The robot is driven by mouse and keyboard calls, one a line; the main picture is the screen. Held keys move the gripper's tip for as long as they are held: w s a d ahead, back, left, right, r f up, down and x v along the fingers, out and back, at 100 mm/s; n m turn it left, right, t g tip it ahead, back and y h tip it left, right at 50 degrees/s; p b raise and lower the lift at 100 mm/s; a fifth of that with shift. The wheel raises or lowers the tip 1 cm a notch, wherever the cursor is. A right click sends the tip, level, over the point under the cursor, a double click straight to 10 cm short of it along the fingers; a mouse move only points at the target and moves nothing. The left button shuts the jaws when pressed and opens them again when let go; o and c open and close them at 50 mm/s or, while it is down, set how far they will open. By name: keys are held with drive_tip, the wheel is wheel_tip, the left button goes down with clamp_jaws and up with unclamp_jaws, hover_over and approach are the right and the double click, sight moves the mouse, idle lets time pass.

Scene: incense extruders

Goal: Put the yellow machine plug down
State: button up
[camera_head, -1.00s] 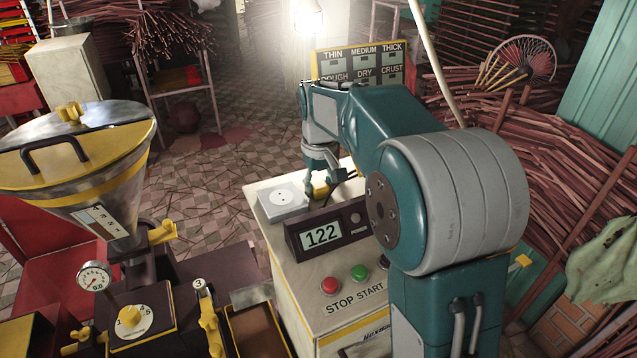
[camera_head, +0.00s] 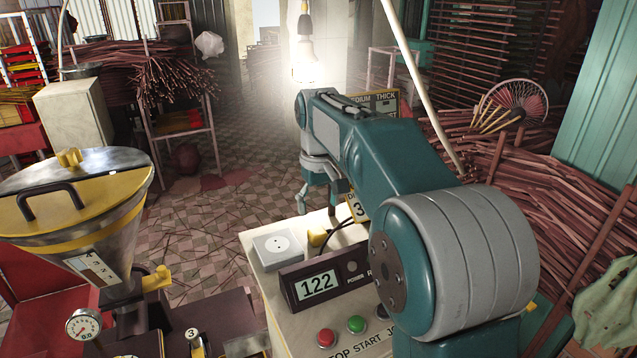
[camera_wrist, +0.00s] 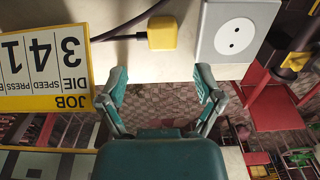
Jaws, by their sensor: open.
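The yellow machine plug (camera_head: 318,237) lies on the pale machine top, behind the display box, with its dark cable running off to the right. In the wrist view the plug (camera_wrist: 163,32) lies beside the grey socket box (camera_wrist: 235,35), apart from it and not plugged in. The socket box (camera_head: 272,246) stands left of the plug in the head view. My gripper (camera_wrist: 162,78) is open and empty, its two teal fingers spread apart. In the head view my gripper (camera_head: 334,208) hangs above and behind the plug, clear of it.
The display box (camera_head: 318,285) reading 122 stands in front of the plug, with a red button (camera_head: 325,337) and a green button (camera_head: 356,324) below. A yellow-edged job card (camera_wrist: 45,62) stands close to my gripper. A metal hopper (camera_head: 80,210) is at left.

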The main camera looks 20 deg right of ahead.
sight(318, 231)
wheel_tip(318, 231, up, 6)
drive_tip(key=shift+a+f, duration=0.1)
drive_tip(key=s+f+t, duration=0.2)
drive_tip(key=s+f, duration=0.1)
drive_tip(key=s, duration=0.6)
drive_tip(key=s+f+m+t, duration=0.1)
drive_tip(key=s+f, duration=0.3)
drive_tip(key=s, duration=0.5)
drive_tip(key=s+f+m+t, duration=0.1)
drive_tip(key=s+f+t, duration=0.1)
drive_tip(key=s, duration=0.7)
drive_tip(key=shift+s+f+t, duration=0.15)
drive_tip(key=shift+f+t, duration=0.15)
drive_tip(key=shift+f, duration=0.35)
